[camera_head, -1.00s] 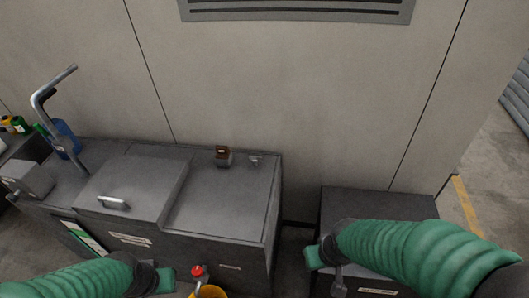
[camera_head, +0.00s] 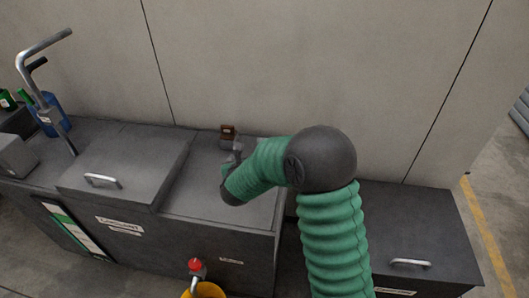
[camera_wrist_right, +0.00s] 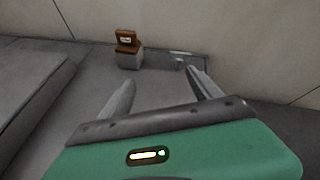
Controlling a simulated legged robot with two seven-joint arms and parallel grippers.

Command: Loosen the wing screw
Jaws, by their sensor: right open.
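A small grey fitting (camera_wrist_right: 181,57), which looks like the wing screw, sits at the back right of the grey bench top (camera_wrist_right: 65,120) in the right wrist view. In the head view my right arm covers that spot. My right gripper (camera_head: 234,158) reaches over the bench top, near its back edge. In the right wrist view its fingers (camera_wrist_right: 158,82) are spread and empty. The fitting lies beyond them, close to the right fingertip in the picture; I cannot tell whether they touch. My left gripper is out of view.
A brown block on a grey base (camera_wrist_right: 128,48) stands left of the fitting. A raised lid with a handle (camera_head: 103,181) is left on the bench. A red-topped object (camera_head: 196,268) and yellow container (camera_head: 207,290) stand in front. A wall (camera_head: 300,65) closes the back.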

